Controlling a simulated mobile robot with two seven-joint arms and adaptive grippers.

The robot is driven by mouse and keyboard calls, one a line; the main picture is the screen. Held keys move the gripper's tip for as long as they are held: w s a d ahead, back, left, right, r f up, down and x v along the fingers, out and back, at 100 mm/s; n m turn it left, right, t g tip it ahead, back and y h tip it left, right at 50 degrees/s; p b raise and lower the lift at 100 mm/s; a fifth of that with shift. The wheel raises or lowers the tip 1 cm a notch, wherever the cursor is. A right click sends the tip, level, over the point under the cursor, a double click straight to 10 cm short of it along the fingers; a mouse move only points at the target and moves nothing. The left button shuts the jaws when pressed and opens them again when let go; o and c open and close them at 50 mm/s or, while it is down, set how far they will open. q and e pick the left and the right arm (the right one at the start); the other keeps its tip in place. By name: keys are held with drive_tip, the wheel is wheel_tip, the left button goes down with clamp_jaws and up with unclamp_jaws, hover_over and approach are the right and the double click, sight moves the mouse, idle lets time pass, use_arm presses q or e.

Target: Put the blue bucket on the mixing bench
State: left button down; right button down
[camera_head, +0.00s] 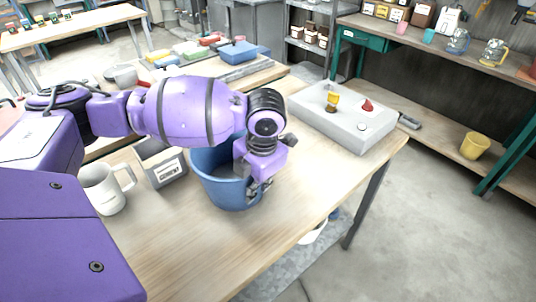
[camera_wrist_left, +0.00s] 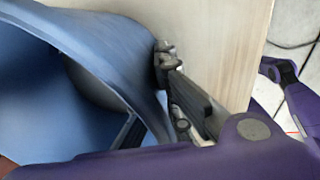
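The blue bucket (camera_head: 221,185) is upright over the near wooden bench (camera_head: 160,245); I cannot tell whether its base touches the top. My left gripper (camera_head: 259,189) is at the bucket's right rim, pointing down. In the left wrist view the bucket (camera_wrist_left: 75,75) fills the left side, and a dark finger of the left gripper (camera_wrist_left: 163,95) lies against or close beside its outer wall. The other finger is mostly hidden, so the grip on the wall is unclear. Which bench is the mixing bench is not marked. My right gripper is not in view.
A white mug (camera_head: 103,190) and a grey box with a dial (camera_head: 161,165) stand left of the bucket. A yellow bucket (camera_head: 475,146) sits on a low shelf. The bench's front is clear.

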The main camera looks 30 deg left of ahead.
use_arm(q)
drive_tip(key=c, duration=2.4)
unclamp_jaws()
drive_tip(key=shift+f, duration=0.1)
drive_tip(key=shift+c, duration=0.2)
drive_tip(key=o, duration=0.5)
drive_tip(key=shift+c, duration=0.2)
wheel_tip(320, 180, up, 12)
drive_tip(key=d, duration=0.1)
drive_tip(key=shift+s+d+p, duration=0.3)
drive_tip(key=shift+d+p, duration=0.05)
drive_tip(key=shift+p, duration=0.05)
